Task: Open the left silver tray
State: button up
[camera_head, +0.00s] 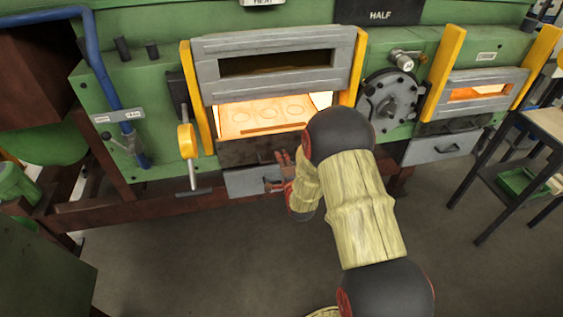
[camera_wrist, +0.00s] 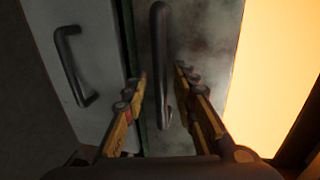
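The left silver tray (camera_head: 243,184) is a pale grey drawer front low under the left furnace opening. It appears shut, and my arm hides its right part. In the wrist view the silver tray (camera_wrist: 101,48) is on the left, with a dark bar handle (camera_wrist: 70,70). A darker, stained panel (camera_head: 236,153) sits between the tray and the glowing opening. Its own bar handle (camera_wrist: 160,50) lies between my fingers in the wrist view. My gripper (camera_wrist: 161,76) is open, its fingers apart on either side of that handle; contact cannot be told.
The left furnace opening (camera_head: 265,115) glows beside my gripper, under a raised grey door (camera_head: 222,46). A yellow-handled lever (camera_head: 187,143) stands left of the tray. Another silver drawer (camera_head: 432,149) is at right. The floor (camera_head: 190,265) in front is clear at left.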

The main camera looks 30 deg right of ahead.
jog(key=c, duration=0.3)
jog(key=c, duration=0.4)
grip_shut()
